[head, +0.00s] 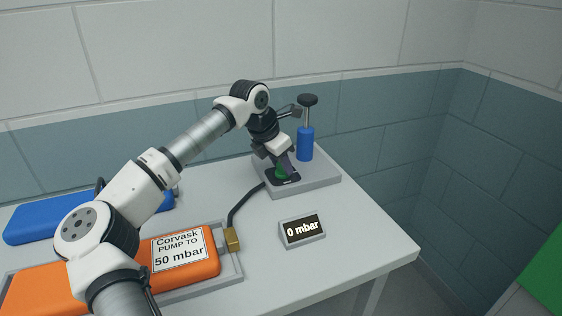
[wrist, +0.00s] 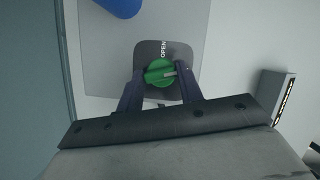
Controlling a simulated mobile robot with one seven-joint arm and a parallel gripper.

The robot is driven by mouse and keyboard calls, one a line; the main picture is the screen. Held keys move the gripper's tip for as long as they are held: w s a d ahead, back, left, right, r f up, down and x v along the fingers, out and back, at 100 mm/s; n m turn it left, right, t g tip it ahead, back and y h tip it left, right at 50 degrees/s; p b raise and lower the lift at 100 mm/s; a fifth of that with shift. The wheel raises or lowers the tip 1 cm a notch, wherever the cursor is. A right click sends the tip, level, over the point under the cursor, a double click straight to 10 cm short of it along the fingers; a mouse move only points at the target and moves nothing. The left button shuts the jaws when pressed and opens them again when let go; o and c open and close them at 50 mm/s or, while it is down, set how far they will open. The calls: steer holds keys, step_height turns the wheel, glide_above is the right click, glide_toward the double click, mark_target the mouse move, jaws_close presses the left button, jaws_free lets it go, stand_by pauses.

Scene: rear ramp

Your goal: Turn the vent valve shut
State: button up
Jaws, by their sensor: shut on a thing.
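The vent valve is a round green knob (wrist: 160,73) on a dark plate (wrist: 150,48) marked OPEN, seen in the wrist view. A light pointer mark on the knob points to the right, away from the word OPEN at the plate's top edge. My gripper (wrist: 161,76) has a finger on each side of the knob and is shut on it. In the head view the green knob (head: 281,172) is partly hidden by my gripper (head: 284,169). Any other marking on the plate is hidden or too small to read.
A blue hand pump (head: 305,144) with a black handle stands behind the valve on a grey base (head: 318,181). A display (head: 302,230) reads 0 mbar. An orange bag (head: 200,277) labelled "PUMP TO 50 mbar" lies front left, with a black hose at its brass fitting (head: 232,240).

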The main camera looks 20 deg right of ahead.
steer(key=shift+w+m+g+p, duration=0.15)
steer(key=shift+m+g+p, duration=0.4)
steer(key=shift+m, duration=0.95)
steer(key=o, duration=1)
steer(key=shift+a+r, duration=0.1)
steer(key=b+v, duration=0.2)
steer(key=v, duration=1.1)
steer(key=shift+w+a+r, duration=0.1)
steer(key=shift+a+r, duration=0.05)
steer(key=shift+r, duration=0.15)
